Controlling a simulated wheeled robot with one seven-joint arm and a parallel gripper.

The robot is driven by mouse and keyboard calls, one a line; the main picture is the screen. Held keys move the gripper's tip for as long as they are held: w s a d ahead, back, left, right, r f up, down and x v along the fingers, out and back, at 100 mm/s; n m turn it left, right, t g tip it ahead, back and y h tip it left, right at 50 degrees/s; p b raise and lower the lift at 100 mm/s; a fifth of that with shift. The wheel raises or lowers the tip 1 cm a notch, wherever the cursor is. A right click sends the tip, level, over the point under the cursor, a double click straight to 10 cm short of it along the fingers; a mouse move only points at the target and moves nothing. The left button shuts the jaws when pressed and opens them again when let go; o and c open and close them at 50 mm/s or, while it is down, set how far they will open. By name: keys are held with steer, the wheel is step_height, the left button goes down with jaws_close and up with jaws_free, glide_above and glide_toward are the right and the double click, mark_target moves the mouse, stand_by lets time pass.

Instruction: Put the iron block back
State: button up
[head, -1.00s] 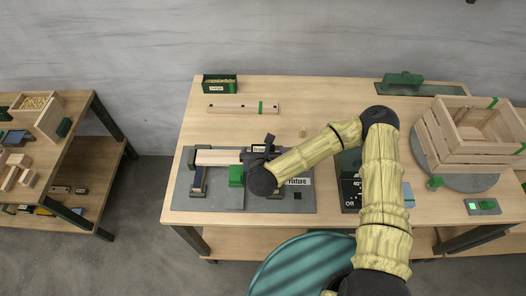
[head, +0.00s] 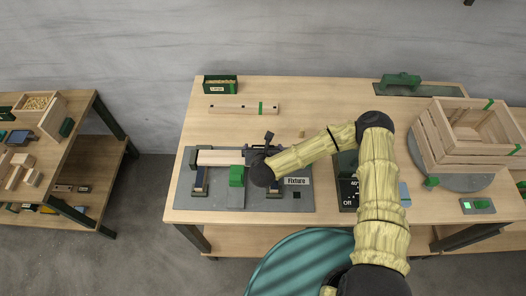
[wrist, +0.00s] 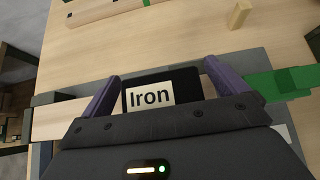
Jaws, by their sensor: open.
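The iron block (wrist: 187,84) is black with a white "Iron" label and lies between my fingers in the wrist view. My gripper (wrist: 162,76) is open, one purple-grey finger on each side of the block; I cannot tell whether they touch it. In the head view my gripper (head: 260,165) is over the grey fixture board (head: 225,202), and my wrist hides most of the block. A pale wooden slat (head: 220,157) lies in the fixture, and its end shows left of the block in the wrist view (wrist: 58,120).
A green clamp (head: 236,176) stands on the fixture just left of my gripper. Behind are a drilled wooden strip (head: 240,108), a small wooden peg (head: 301,133) and a green box (head: 220,84). A slatted crate (head: 465,135) stands right. The table's back middle is clear.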

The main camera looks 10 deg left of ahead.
mark_target(263, 146)
stand_by(0.4)
steer(key=shift+r, duration=0.1)
steer(key=c, duration=2)
steer(key=shift+r, duration=0.1)
step_height(263, 146, up, 10)
steer(key=b, duration=0.2)
steer(key=shift+b, duration=0.3)
